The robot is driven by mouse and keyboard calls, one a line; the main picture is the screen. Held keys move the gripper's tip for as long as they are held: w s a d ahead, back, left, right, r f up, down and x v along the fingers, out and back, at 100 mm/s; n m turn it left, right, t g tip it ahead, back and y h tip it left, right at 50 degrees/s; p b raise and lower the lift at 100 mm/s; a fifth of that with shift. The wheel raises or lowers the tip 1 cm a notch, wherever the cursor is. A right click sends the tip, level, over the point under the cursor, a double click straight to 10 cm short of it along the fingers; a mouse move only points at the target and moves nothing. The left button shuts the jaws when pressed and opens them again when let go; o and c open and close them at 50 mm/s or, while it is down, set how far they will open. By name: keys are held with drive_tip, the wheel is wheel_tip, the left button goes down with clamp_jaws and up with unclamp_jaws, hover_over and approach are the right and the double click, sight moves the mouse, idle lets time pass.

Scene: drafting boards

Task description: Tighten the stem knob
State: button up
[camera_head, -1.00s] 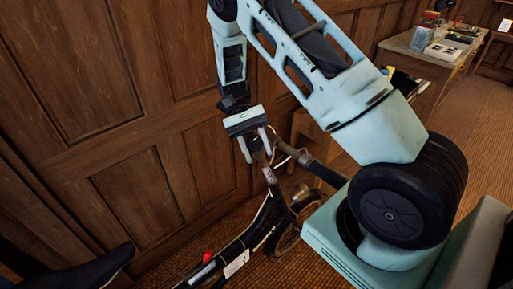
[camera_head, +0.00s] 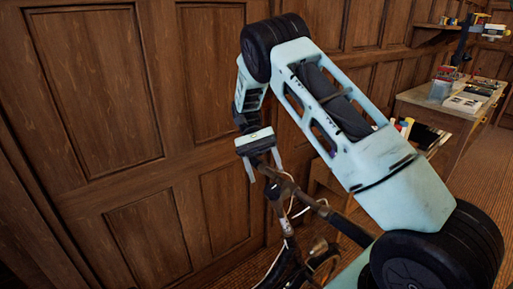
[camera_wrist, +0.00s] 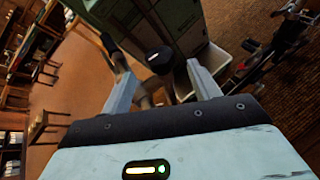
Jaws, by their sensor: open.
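A bicycle stands by the panelled wall in the head view, with its upright stem (camera_head: 286,220) and a dark handlebar grip (camera_head: 348,228) showing. My gripper (camera_head: 265,172) points down just above the top of the stem, its two fingers apart. In the wrist view, a black round knob (camera_wrist: 158,58) with a small pale mark lies between the open fingers of my gripper (camera_wrist: 160,70), nearer the far side. I cannot tell whether either finger touches it. In the head view the knob is not clearly seen around the fingers.
The panelled wall (camera_head: 130,130) runs close behind the bicycle. A wooden desk (camera_head: 435,102) with books and small items stands at the right. A handlebar grip (camera_wrist: 116,58) rises beside the left finger in the wrist view. Open floor lies beyond it.

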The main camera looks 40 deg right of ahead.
drive_tip(key=p+v, duration=0.8)
drive_tip(key=p, duration=0.1)
drive_tip(key=shift+w+r+p, duration=0.25)
drive_tip(key=shift+w+p, duration=0.05)
drive_tip(key=shift+d, duration=0.1)
